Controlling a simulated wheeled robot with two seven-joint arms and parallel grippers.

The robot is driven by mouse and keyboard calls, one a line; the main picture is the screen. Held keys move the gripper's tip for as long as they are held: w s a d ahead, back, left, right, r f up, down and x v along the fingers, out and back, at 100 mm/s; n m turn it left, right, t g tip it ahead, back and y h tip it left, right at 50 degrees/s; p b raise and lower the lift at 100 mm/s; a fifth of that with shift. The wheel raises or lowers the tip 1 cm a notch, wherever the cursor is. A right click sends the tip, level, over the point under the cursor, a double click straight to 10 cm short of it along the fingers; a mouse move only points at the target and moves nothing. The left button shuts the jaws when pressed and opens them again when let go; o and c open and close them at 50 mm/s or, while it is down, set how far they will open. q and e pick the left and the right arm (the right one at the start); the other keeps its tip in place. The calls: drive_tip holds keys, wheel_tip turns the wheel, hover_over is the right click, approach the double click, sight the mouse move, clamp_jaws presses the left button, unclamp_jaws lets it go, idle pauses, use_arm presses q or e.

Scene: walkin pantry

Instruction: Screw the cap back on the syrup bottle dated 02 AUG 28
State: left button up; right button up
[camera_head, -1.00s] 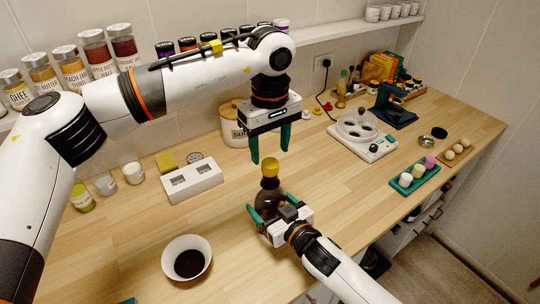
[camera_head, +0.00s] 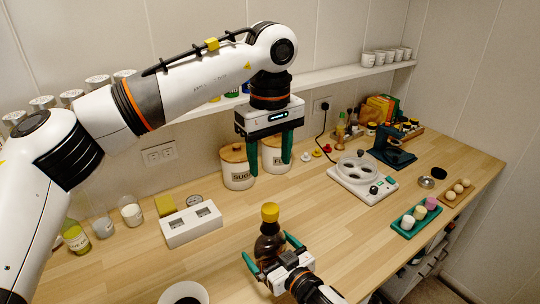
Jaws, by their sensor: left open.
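The dark brown syrup bottle (camera_head: 268,246) stands upright on the wooden counter, with a yellow cap (camera_head: 270,212) sitting on its top. No date can be read on it.
A white box with slots (camera_head: 192,225) and small glass jars (camera_head: 132,214) are to the left. A bowl (camera_head: 184,294) is cut off at the bottom. A white appliance (camera_head: 362,178) and a green tray (camera_head: 415,221) are to the right. Counter between is clear.

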drive_tip(key=b+v, duration=0.2)
drive_tip(key=v, duration=1)
